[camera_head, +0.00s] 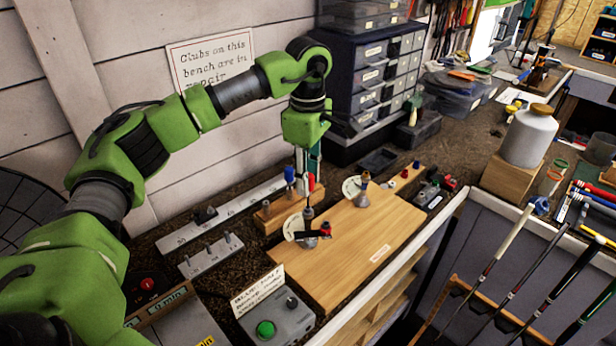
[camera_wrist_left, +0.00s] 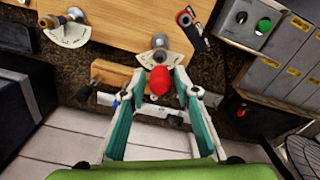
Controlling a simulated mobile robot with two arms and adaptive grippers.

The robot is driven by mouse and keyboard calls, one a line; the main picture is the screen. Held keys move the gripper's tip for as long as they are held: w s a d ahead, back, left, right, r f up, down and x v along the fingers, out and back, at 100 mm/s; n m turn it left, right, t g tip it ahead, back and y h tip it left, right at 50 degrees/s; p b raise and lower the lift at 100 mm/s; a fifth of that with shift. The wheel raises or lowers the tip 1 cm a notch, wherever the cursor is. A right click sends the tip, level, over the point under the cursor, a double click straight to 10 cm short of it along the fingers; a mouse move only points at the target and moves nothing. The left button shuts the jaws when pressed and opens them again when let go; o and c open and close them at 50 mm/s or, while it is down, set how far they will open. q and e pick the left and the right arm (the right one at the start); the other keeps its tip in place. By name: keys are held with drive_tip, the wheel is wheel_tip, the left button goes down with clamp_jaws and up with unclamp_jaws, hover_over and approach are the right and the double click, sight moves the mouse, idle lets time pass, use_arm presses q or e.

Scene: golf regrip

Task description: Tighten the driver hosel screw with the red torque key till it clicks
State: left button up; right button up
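The red torque key (camera_head: 311,182) stands upright with its dark shaft pointing down at a grey hosel (camera_head: 308,241) on the wooden board (camera_head: 345,262). Its red handle also shows in the left wrist view (camera_wrist_left: 160,82), between the tips of my left gripper (camera_head: 309,178). The fingers look shut on the handle. The shaft's lower end reaches the top of the hosel, but I cannot tell whether it is seated in the screw. A white dial (camera_head: 293,226) lies beside the hosel. My right gripper is not in view.
A second hosel (camera_head: 362,196) with a dial stands further back on the board. A wooden block (camera_head: 268,217) holds a blue-handled tool (camera_head: 290,176). A grey control box (camera_head: 283,318) with a green button is in front. Drawers (camera_head: 372,75) stand behind; clubs are at right.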

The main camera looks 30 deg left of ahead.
use_arm(q)
drive_tip(key=n, duration=1.5)
drive_tip(key=shift+n, duration=0.3)
drive_tip(key=shift+c, duration=0.5)
clamp_jaws()
drive_tip(key=m, duration=0.4)
drive_tip(key=shift+m, duration=0.9)
